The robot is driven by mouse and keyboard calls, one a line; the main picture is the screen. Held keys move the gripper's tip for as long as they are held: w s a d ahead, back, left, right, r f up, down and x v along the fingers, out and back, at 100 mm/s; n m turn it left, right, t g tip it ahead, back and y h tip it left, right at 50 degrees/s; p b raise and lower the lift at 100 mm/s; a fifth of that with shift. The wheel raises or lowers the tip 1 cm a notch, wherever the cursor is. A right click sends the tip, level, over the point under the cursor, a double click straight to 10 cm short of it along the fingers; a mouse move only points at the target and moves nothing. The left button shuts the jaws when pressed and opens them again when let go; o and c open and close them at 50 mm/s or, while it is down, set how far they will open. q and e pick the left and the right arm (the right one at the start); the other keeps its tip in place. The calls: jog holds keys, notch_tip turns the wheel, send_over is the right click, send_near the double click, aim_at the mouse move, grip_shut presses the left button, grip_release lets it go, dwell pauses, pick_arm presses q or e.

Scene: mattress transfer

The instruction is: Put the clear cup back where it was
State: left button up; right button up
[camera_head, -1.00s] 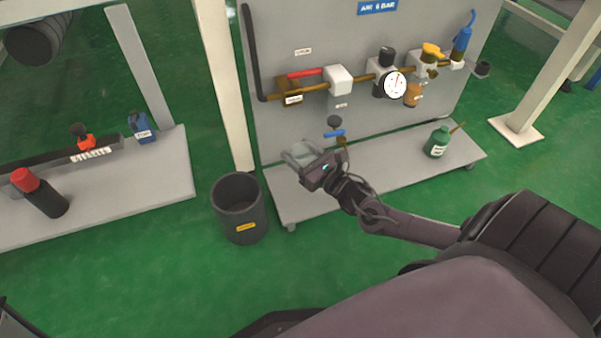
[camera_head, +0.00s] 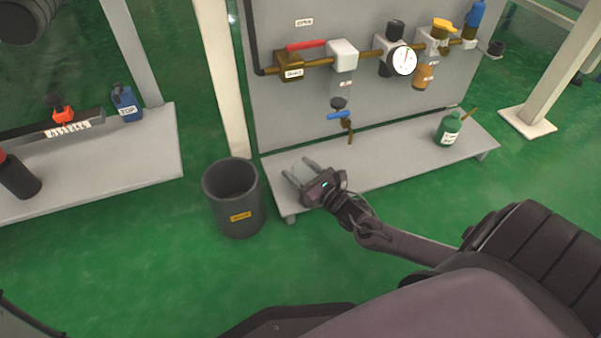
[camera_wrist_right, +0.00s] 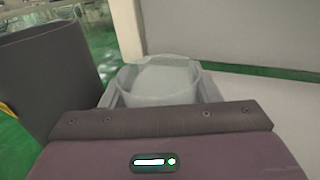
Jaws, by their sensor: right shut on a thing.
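The clear cup (camera_wrist_right: 160,82) is pale and see-through, upright between the two fingers of my right gripper in the right wrist view. In the head view my right gripper (camera_head: 299,170) is shut on it, over the left end of the grey shelf (camera_head: 385,165) at the foot of the panel. The cup is only faintly seen there. I cannot tell whether its base touches the shelf. A small valve with a blue handle (camera_head: 338,115) hangs on the panel above and right of the gripper. My left gripper is not in view.
A dark bin (camera_head: 232,200) stands on the floor just left of the shelf; it also shows in the wrist view (camera_wrist_right: 45,85). A green bottle (camera_head: 448,130) stands at the shelf's right. A white post (camera_head: 222,80) rises behind the bin. The shelf's middle is clear.

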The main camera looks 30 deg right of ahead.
jog(key=shift+f, duration=0.1)
jog(key=o, duration=1.1)
jog(key=shift+c, duration=0.2)
